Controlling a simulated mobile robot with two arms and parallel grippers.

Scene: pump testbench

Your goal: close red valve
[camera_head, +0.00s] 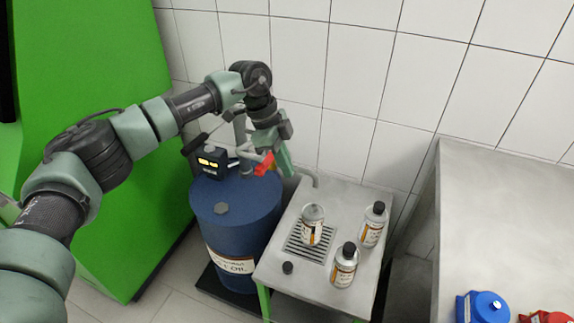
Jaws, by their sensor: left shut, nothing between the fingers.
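The red valve (264,164) is a small red handle on the grey pipework above the blue drum (236,222). It appears tilted, with its upper end close to my left gripper. My left gripper (285,162) reaches down from above and sits just right of the red handle. Its fingers are shut with nothing between them. Whether it touches the handle cannot be told. Part of the pipe behind the gripper is hidden. My right gripper is not in view.
A small metal table (337,200) holds several bottles, one (312,224) on a grate under the pipe outlet (309,176). A black cap (287,267) lies near its front. A green cabinet (95,60) stands left; a grey worktop (500,215) right.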

